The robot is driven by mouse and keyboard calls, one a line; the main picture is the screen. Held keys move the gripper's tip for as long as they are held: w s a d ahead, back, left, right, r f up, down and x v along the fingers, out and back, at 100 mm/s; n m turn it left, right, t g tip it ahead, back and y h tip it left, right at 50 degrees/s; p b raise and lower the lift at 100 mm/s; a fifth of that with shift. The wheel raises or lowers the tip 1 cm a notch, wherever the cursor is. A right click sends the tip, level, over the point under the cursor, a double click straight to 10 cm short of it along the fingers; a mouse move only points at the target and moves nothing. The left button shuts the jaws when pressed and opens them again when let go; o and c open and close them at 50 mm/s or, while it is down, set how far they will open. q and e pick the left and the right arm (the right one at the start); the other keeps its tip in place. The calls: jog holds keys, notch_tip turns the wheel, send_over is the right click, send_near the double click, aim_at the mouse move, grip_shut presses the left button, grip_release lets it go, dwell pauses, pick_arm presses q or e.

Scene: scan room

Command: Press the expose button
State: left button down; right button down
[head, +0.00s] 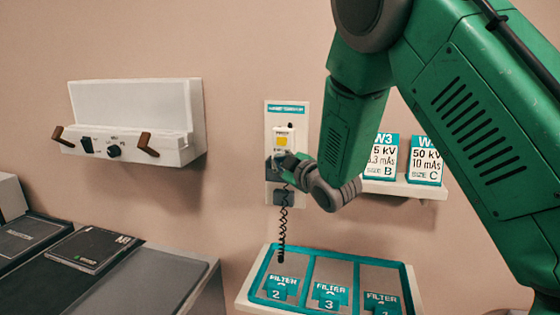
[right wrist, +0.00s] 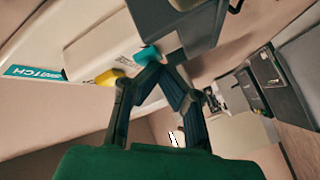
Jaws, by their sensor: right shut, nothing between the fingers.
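In the right wrist view my right gripper (right wrist: 162,62) is shut and empty. Its tips are at or very near a small teal part (right wrist: 148,55) beside a dark grey block (right wrist: 185,28); I cannot tell whether they touch. No button lettering is readable. My left gripper is out of view.
A white wall unit (head: 130,105) with brown levers and a knob is at the left. Cards (head: 425,158) stand on a shelf behind my right arm. A teal-edged filter tray (head: 345,262) is below. Dark flat panels (head: 90,248) lie at lower left.

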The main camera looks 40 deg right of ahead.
jog(key=shift+s+a, duration=0.55)
jog(key=shift+a, duration=0.05)
jog(key=shift+s+a+b, duration=0.15)
jog(key=shift+s+a, duration=0.65)
jog(key=shift+a, duration=0.2)
jog(key=shift+s+a+b, duration=0.15)
jog(key=shift+s+a, duration=0.65)
jog(key=shift+a, duration=0.15)
